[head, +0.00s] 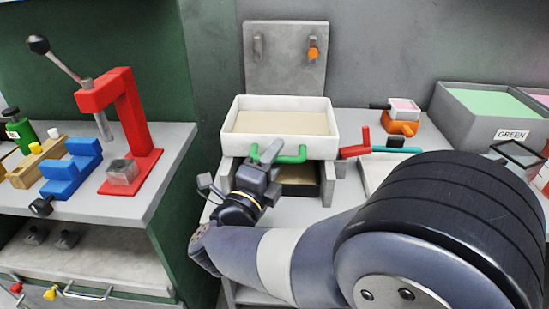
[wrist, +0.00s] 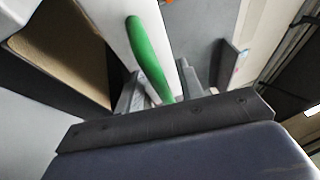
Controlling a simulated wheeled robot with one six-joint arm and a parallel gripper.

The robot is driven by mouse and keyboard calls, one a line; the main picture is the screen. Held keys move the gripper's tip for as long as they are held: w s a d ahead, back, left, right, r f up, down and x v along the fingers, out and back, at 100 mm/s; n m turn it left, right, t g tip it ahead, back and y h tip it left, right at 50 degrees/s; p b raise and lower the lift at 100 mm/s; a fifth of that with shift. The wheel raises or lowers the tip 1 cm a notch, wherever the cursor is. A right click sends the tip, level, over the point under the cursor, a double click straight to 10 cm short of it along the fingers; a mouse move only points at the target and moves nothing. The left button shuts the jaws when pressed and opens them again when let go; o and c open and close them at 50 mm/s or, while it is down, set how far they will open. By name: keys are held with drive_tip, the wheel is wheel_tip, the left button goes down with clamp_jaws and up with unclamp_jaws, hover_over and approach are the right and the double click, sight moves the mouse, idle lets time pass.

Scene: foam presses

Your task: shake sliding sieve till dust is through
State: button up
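The sliding sieve is a white box (head: 238,147) with a flat layer of beige dust (head: 283,122) in it. A green handle (head: 293,156) runs along its front; it also shows in the wrist view (wrist: 150,58). Below the sieve is a dark-edged bin (head: 300,191) with beige material inside, partly hidden. My gripper (head: 263,151) is at the left part of the green handle. In the wrist view its two grey fingers (wrist: 162,82) stand on either side of the handle, with slim gaps showing, so it looks open around it.
A red press (head: 130,115) and blue block (head: 70,170) stand on the left bench. A grey back plate (head: 285,75) with an orange knob (head: 313,54) rises behind the sieve.

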drive_tip(key=v, duration=1)
drive_tip(key=shift+s+a+b, duration=0.2)
drive_tip(key=shift+s+b, duration=0.15)
